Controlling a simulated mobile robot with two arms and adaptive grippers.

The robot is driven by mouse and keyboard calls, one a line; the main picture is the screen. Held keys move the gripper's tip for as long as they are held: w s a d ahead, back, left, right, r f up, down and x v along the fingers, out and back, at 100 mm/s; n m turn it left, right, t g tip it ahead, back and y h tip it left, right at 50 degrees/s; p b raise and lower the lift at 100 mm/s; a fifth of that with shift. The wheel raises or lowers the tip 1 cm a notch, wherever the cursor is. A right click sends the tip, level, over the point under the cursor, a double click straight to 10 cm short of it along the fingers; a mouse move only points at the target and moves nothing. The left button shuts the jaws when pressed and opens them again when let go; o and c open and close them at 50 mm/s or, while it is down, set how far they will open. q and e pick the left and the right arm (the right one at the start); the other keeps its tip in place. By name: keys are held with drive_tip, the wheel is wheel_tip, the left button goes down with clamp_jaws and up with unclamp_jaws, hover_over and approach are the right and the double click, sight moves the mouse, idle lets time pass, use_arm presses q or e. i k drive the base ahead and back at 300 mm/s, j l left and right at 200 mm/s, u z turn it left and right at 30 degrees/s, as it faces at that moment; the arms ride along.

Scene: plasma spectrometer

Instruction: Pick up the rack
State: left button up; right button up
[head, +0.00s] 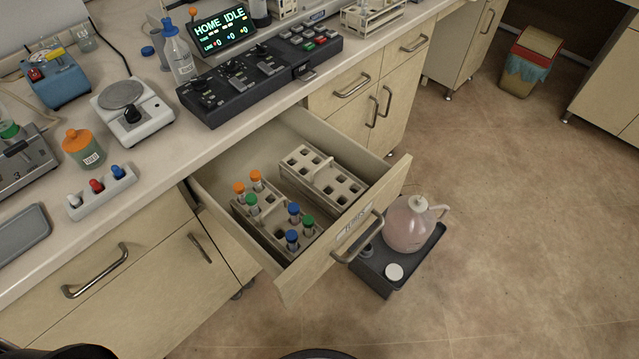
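Two beige tube racks sit side by side inside an open drawer (225,215). The left rack (266,232) holds several tubes with orange, green and blue caps. The right rack (325,178) has a raised centre handle and its square holes look empty. Another pale rack (372,20) stands on the counter at the top of the view and holds glassware. Neither of my grippers shows in the head view.
A pink-filled jug (408,225) stands in a dark tray (375,270) on the floor, right beside the drawer front. The counter above carries a control panel (265,75), a white stirrer (132,110) and an orange-lidded jar (84,150). Open floor lies to the right.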

sight(326, 185)
drive_tip(key=l+u, duration=0.35)
drive_tip(key=k+l+u, duration=0.1)
drive_tip(key=u, duration=0.25)
drive_tip(key=k+l+u, duration=0.1)
drive_tip(key=l+u, duration=0.25)
